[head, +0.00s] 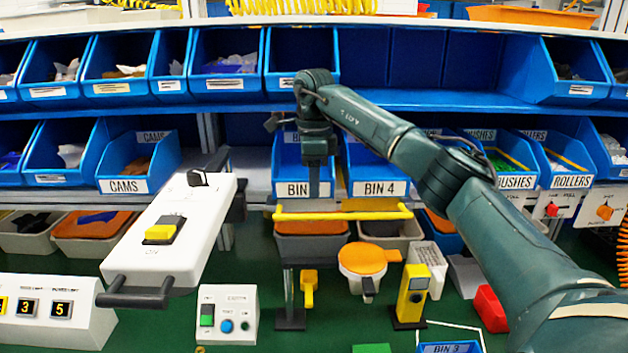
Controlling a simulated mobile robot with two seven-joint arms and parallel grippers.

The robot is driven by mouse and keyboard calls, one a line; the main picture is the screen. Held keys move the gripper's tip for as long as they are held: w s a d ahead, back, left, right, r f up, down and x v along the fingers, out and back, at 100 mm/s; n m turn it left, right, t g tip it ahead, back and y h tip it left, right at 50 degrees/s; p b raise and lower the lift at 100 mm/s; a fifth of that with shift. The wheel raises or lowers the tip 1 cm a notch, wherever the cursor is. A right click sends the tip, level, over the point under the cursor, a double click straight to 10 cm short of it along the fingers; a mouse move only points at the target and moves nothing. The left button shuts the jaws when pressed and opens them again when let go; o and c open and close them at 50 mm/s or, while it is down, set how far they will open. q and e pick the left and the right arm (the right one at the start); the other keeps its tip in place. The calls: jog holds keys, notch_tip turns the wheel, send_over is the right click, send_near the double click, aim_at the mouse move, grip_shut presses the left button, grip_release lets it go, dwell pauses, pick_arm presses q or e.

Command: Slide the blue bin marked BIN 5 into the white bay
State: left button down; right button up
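A blue bin (291,178) with a label reading BIN stands on the lower shelf, left of the bin marked BIN 4 (378,177). My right gripper (315,190) hangs downward in front of it and hides the label's number, so I cannot read whether it is BIN 5. I cannot tell whether the gripper touches the bin or whether its fingers are open or shut. My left gripper is not in view. I cannot pick out a white bay for certain; a white outline (455,325) shows on the green surface around a blue bin marked BIN 3 (450,348).
A yellow bar (345,214) runs below the bin. A white switch panel (180,225) with dark handles stands at left. A button box (228,315), an orange-topped round object (366,260) and a yellow block (412,295) stand on the green surface (345,330).

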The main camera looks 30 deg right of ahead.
notch_tip(320, 180, up, 13)
dwell(0.7)
jog(key=shift+s, duration=0.1)
